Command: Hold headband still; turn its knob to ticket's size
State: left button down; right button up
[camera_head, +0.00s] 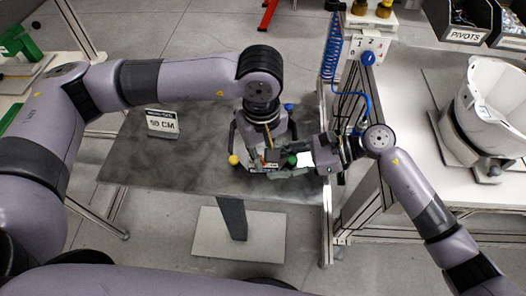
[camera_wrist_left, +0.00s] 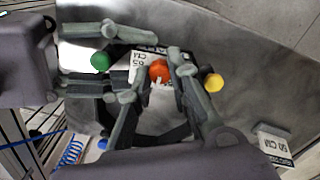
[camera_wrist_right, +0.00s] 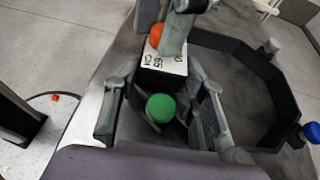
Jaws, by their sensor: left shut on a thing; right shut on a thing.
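The headband is a black angular ring, seen in the right wrist view (camera_wrist_right: 283,100), with coloured balls around it. Its orange knob (camera_wrist_left: 160,71) sits by a white size plate (camera_wrist_right: 165,62) with printed numbers, partly covered. My left gripper (camera_head: 270,146) comes down from above and is shut on the knob, with a finger on either side. The ticket (camera_head: 162,123) stands upright at the table's left and seems to read 59 or 50 CM.
The dark table (camera_head: 135,165) is clear around the ticket. A yellow ball (camera_wrist_left: 214,83) and a blue ball (camera_head: 288,107) mark other sides of the headband. A blue coiled hose (camera_head: 332,50) hangs behind. A white helmet shell (camera_head: 493,105) stands on the right bench.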

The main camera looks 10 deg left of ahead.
pick_arm(q)
jog(key=shift+n, duration=0.3)
pick_arm(e)
jog(key=shift+f, duration=0.1)
pick_arm(q)
jog(key=n, duration=0.3)
jog(key=shift+n, duration=0.4)
jog(key=n, duration=1.3)
jog(key=shift+n, duration=0.4)
jog(key=c, duration=1.5)
grip_release()
jog(key=shift+o, duration=0.2)
